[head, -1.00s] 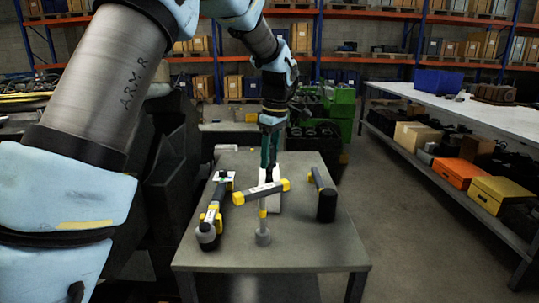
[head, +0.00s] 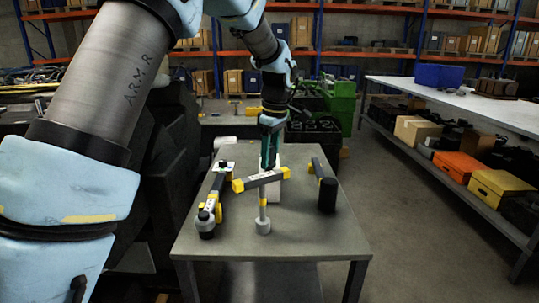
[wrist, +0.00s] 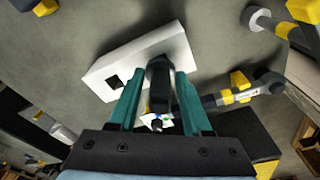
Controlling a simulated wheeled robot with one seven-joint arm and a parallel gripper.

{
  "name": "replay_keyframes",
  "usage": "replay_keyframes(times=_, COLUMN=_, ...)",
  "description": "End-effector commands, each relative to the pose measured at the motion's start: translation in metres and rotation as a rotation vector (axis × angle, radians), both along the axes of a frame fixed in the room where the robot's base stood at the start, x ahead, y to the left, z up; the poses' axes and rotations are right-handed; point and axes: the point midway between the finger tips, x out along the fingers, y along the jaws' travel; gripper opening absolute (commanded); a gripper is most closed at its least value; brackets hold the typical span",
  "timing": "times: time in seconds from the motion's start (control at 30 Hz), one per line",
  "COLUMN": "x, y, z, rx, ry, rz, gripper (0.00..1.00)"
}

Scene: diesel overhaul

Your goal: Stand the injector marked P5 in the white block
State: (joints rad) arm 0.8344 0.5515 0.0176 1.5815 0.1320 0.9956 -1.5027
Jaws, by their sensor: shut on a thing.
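The white block (wrist: 100,78) lies on the grey table and has an empty square hole near its left end in the wrist view. No P5 mark is readable. In the head view my gripper (head: 270,162) is over the block.
A yellow and black tool (head: 209,208) lies at left, a black-headed mallet (head: 327,192) at right. The table's (head: 290,250) front is clear.

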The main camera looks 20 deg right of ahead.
Motion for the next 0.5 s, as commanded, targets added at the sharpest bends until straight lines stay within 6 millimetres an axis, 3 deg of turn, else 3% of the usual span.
replay_keyframes(times=0.5, x=0.0000, y=-0.0001, z=-0.0121, rx=0.000, ry=0.000, rz=0.000, gripper=0.00)
